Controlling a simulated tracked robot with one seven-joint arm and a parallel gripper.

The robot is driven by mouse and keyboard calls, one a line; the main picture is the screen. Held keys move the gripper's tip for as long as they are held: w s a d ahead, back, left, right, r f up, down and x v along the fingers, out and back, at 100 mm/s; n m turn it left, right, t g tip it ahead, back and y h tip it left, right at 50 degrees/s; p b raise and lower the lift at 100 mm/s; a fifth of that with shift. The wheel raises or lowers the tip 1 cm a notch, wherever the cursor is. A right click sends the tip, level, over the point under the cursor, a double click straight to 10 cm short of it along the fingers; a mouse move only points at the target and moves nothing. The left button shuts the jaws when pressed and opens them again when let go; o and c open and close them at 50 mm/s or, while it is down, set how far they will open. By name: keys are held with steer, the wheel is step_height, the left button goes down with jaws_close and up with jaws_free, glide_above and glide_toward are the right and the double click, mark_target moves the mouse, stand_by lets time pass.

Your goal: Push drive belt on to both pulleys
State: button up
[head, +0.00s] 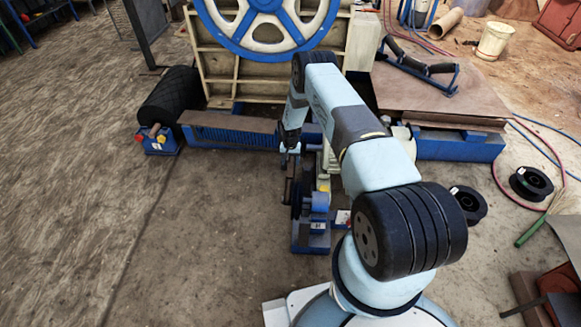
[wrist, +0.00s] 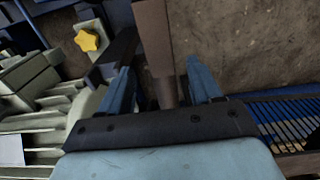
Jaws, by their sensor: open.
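In the head view my gripper (head: 289,158) points down over the upper end of a small blue-framed machine (head: 312,240). Dark upright parts (head: 296,192) show on that machine below it. They may be the belt and pulleys, but I cannot tell them apart. In the wrist view my gripper (wrist: 160,78) is open, one blue finger on each side. A brown-grey bar (wrist: 154,40) with a rounded end (wrist: 166,92) stands between the fingers. I cannot tell whether it is belt or pulley, or whether a finger touches it.
A yellow star knob (wrist: 87,40) and a grey finned housing (wrist: 35,85) lie left of the fingers. A large blue-rimmed wheel (head: 265,45) stands behind my arm. A black roll (head: 170,98) lies left. Bare floor (head: 190,230) is free at left.

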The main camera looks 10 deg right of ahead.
mark_target(290, 167)
steer(key=shift+f, duration=2.05)
jaws_close()
